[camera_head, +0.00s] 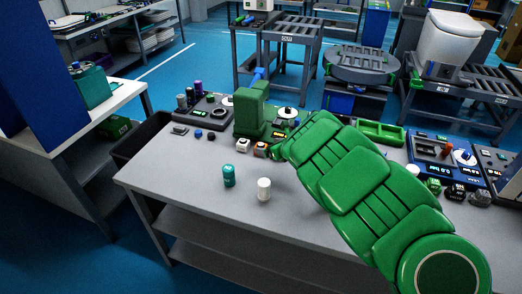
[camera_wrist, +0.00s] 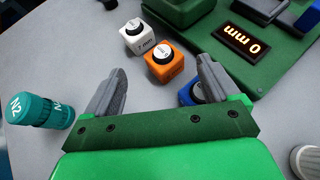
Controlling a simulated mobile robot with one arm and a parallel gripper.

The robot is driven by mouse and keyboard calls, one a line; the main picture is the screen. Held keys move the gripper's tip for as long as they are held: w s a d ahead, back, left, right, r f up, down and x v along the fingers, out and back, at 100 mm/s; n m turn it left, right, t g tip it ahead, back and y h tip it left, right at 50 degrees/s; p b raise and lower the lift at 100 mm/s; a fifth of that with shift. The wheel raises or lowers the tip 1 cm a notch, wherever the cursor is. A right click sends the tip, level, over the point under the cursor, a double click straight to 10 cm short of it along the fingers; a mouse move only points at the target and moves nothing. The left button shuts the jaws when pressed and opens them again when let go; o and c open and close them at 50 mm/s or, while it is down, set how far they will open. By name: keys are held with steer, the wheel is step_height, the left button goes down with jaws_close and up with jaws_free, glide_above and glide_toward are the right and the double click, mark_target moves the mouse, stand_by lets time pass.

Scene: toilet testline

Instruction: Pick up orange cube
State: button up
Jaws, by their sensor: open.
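The orange cube (camera_wrist: 165,72) has a black round top and sits on the grey table, upright. It lies ahead of my gripper (camera_wrist: 161,68), roughly between the two fingertips in the wrist view. The fingers are apart with nothing held. In the head view the orange cube (camera_head: 260,152) is small, just left of my gripper (camera_head: 277,151), which is partly hidden by my arm. A white cube (camera_wrist: 134,45) with a black top sits close beside the orange one, toward the upper left.
A blue cube (camera_wrist: 184,95) is partly hidden behind the right finger. A green device (camera_wrist: 270,70) with a lit display stands right of the cubes. A teal N2 bottle (camera_wrist: 35,111) is at left. A white cylinder (camera_head: 264,189) stands nearer the table's front.

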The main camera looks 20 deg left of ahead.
mark_target(261, 144)
steer(key=shift+w+x, duration=0.25)
steer(key=shift+x, duration=3.3)
steer(key=shift+s+d+r, duration=0.1)
steer(key=c, duration=1)
